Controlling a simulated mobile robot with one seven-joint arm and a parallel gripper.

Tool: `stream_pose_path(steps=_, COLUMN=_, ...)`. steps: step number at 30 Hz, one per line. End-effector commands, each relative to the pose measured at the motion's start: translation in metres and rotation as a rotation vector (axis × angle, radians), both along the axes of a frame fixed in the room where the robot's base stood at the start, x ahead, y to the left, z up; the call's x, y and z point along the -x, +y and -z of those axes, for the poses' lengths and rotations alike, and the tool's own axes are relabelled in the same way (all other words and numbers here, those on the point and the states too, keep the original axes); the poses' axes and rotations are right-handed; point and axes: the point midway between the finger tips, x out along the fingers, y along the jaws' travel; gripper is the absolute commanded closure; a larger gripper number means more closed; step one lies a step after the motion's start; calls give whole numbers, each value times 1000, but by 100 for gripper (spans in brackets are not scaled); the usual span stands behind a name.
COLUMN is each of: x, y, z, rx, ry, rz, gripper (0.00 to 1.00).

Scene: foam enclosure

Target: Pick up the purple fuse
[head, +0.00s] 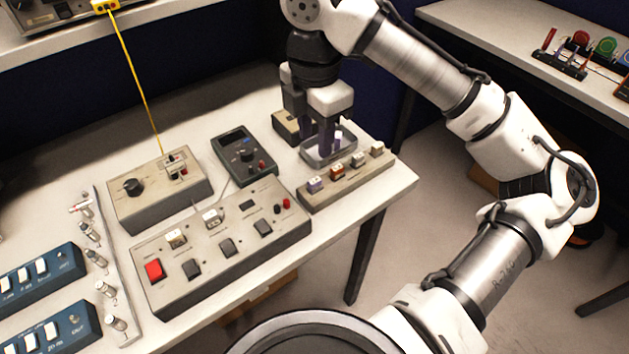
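A fuse with a pale purple top (315,184) sits in the left-most place of a beige strip (346,182) at the table's right front. My gripper (328,142) points down over a small grey tray (318,158) just behind the strip. It is to the right of and behind the purple-topped fuse, apart from it. Its dark fingers reach down to the tray, and a small whitish piece (338,138) shows beside them. I cannot tell whether the fingers hold anything or how far apart they are.
The strip also holds an orange-brown fuse (337,172) and two pale ones. A beige control panel (222,245) with a red button stands left of the strip. A dark meter (244,155) and a beige box (290,127) stand near the tray. The table's right edge is close by.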

Motion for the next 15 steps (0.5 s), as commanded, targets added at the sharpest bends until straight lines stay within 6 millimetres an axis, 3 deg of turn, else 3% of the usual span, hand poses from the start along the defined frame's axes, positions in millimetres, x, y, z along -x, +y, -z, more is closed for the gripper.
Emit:
stream_pose_path(steps=6, x=0, y=0, z=40, rx=-1, ry=1, rz=2, gripper=62)
stream_pose_path(steps=15, x=0, y=0, z=63, rx=-3, ry=0, rz=2, gripper=62)
